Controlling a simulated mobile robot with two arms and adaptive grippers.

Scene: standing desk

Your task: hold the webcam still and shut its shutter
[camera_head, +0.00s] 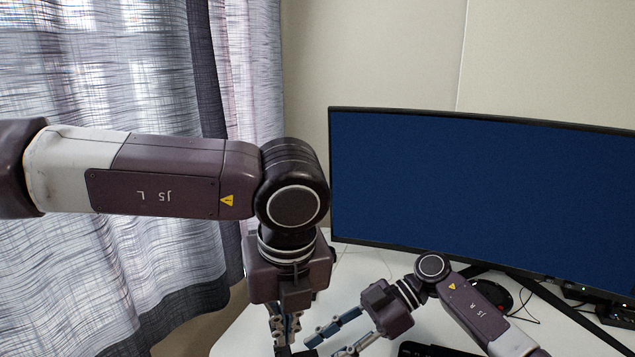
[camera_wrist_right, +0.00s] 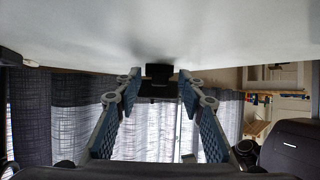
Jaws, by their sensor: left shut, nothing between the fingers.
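A small black block, which looks like the webcam (camera_wrist_right: 158,73), shows in the right wrist view against the white desk surface. It lies between and just beyond the fingertips of my right gripper (camera_wrist_right: 162,78). Those fingers are apart; I cannot tell whether they touch it. In the head view my right gripper (camera_head: 322,347) points left, low in the picture. My left gripper (camera_head: 283,334) hangs pointing down at the bottom edge, shut and empty. A dark edge shows just below it, mostly cut off. The shutter cannot be made out.
A wide curved monitor (camera_head: 480,195) stands at the back right of the white desk (camera_head: 352,268). A black keyboard (camera_head: 432,350) lies at the bottom edge. A round black item (camera_head: 496,296), cables and small dark devices sit under the monitor. Curtains (camera_head: 110,270) hang at left.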

